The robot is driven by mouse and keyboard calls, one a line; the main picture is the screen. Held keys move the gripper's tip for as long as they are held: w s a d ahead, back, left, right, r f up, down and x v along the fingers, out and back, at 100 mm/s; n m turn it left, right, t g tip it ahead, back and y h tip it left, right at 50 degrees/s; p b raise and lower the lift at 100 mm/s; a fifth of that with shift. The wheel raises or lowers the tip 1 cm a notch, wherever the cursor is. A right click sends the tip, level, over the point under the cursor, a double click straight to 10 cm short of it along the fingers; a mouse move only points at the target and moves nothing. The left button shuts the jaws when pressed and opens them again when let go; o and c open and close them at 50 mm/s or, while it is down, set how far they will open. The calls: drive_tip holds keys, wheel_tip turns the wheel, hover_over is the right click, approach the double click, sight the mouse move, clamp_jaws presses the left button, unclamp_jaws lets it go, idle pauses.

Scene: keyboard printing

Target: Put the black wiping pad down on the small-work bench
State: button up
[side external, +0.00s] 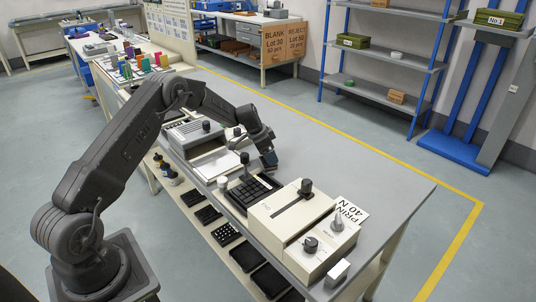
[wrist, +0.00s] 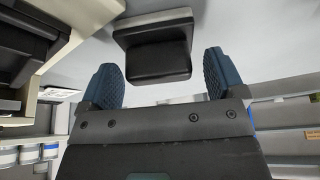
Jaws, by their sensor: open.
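The black wiping pad (wrist: 156,58) shows in the wrist view as a dark block against the grey bench top (wrist: 235,30). It lies beyond and between my two blue fingertips, with a gap on each side. My gripper (wrist: 160,70) is open, and neither finger visibly touches the pad. In the side view my gripper (side external: 269,158) is low over the grey bench (side external: 340,170), behind the black keyboard (side external: 248,194). The pad cannot be made out clearly there. Whether its whole underside rests on the bench is hidden.
The beige printing machine (side external: 300,215) stands right of the keyboard, with a printed card (side external: 350,213) beside it. A grey device (side external: 195,137) and a small white cup (side external: 222,183) are to the left. The bench top behind and right of my gripper is clear.

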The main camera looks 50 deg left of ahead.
drive_tip(key=v, duration=1.1)
drive_tip(key=s+d+r+n+y, duration=0.1)
drive_tip(key=s+d+r+n, duration=0.1)
drive_tip(key=s+d+r, duration=1.35)
drive_tip(key=s+d+n, duration=0.1)
drive_tip(key=s+d, duration=0.3)
drive_tip(key=s, duration=0.6)
drive_tip(key=s+d+n+t, duration=0.1)
drive_tip(key=s+d, duration=0.3)
drive_tip(key=s, duration=0.5)
drive_tip(key=shift+s+r+t+y, duration=0.3)
drive_tip(key=shift+s+r+y, duration=0.1)
drive_tip(key=shift+r, duration=0.05)
